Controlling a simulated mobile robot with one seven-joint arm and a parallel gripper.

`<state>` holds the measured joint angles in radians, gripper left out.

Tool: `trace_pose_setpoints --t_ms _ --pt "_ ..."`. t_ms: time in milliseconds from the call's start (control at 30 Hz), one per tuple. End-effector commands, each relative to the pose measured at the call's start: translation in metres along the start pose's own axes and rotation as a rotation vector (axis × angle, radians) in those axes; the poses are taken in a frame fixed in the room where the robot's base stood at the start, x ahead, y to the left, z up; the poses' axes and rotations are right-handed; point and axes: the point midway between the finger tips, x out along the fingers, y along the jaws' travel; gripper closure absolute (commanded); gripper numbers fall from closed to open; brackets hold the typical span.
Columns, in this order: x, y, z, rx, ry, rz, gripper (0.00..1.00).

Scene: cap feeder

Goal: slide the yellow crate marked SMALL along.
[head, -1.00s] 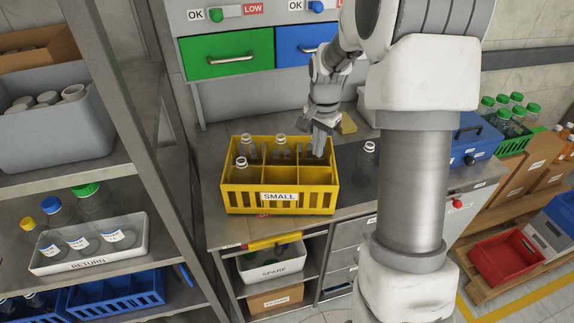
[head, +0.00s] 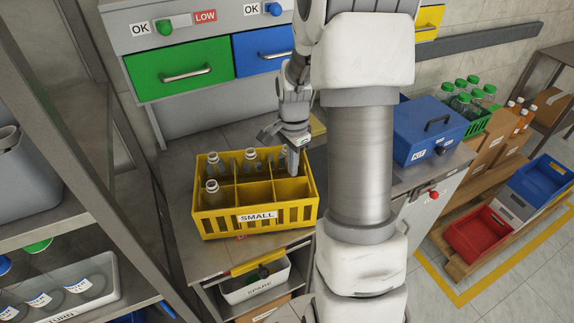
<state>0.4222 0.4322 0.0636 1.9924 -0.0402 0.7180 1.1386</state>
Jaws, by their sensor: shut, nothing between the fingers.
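The yellow crate marked SMALL (head: 256,228) stands on the grey worktop, upright, divided into compartments. Clear bottles with pale necks stand in it: three along the back row, left (head: 214,165), middle (head: 251,162) and right (head: 285,158), and one in the front left compartment (head: 212,193). The front middle and front right compartments look empty. My gripper (head: 293,168) points down at the crate's back right, shut and holding nothing. Its fingertips reach down by the right back bottle, inside the rim as it appears; I cannot tell whether they touch the crate wall.
A green drawer (head: 181,70) and a blue drawer (head: 262,50) hang behind the worktop. A SPARE bin (head: 256,284) sits on the shelf below the crate. A metal rack stands left. A blue KIT box (head: 430,132) is right, beyond my arm, which hides the worktop's middle.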

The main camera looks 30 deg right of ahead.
Motion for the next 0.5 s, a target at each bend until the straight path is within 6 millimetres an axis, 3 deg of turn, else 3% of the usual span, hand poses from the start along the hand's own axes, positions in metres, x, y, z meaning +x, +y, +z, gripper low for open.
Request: trace_pose_setpoints --t_ms 100,333,500 --pt "0.028 0.002 0.001 -0.001 -0.004 0.006 1.0" --pt "0.071 0.001 0.0 -0.002 -0.003 0.004 1.0" --pt "0.07 0.0 0.026 -0.006 -0.001 0.001 1.0"
